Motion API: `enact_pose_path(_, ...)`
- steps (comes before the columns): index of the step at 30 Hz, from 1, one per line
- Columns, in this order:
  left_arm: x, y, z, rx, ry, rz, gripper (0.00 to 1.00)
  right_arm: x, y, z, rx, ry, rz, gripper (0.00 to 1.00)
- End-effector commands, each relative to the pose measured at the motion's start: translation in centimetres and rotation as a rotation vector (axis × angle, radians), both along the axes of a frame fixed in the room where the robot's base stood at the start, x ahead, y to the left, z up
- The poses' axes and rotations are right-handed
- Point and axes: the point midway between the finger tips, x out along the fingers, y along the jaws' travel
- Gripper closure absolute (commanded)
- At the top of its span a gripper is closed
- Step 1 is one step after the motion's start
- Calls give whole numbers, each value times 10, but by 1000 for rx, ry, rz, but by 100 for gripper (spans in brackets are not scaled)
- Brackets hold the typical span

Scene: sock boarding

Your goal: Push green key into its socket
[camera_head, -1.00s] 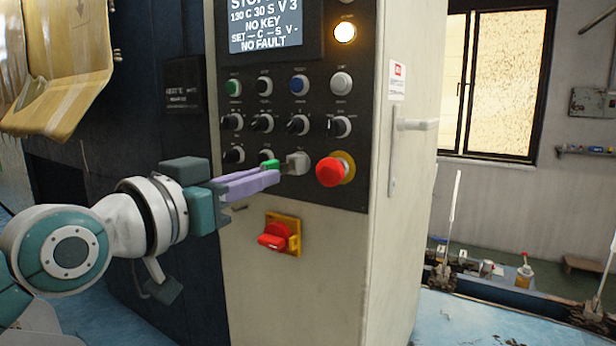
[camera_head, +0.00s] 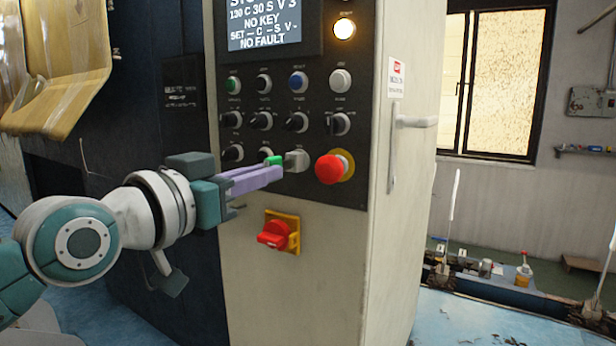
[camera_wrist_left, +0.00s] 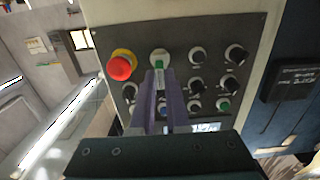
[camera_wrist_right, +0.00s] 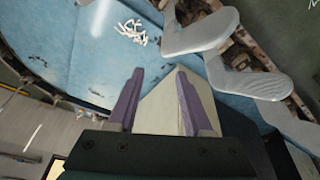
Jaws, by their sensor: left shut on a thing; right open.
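The green key (camera_head: 273,160) is between the purple fingertips of my left gripper (camera_head: 276,172), which is shut on it. The key's socket is the grey block (camera_head: 296,161) on the black panel, just right of the key in the head view. In the left wrist view the key (camera_wrist_left: 159,63) lies in front of the socket (camera_wrist_left: 160,55). I cannot tell whether its tip is inside. The panel screen (camera_head: 265,22) reads NO KEY. My right gripper (camera_wrist_right: 157,75) is open and empty in the right wrist view and is out of the head view.
A red emergency button (camera_head: 329,169) sits right beside the socket. Black knobs (camera_head: 264,122) and coloured buttons are above it. A red switch on a yellow plate (camera_head: 280,233) is below. A door handle (camera_head: 415,122) sticks out at the right.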

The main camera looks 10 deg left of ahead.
Motion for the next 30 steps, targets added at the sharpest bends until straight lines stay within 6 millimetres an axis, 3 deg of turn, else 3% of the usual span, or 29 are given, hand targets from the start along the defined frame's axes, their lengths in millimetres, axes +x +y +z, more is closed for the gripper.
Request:
enact_pose_path(29, 23, -9, -1, -1, 0, -1, 100, 0, 0, -16, 0, 1, 1, 50)
enact_pose_path(30, 23, -9, 0, 0, 0, 0, 86, 0, 0, -16, 0, 1, 1, 50)
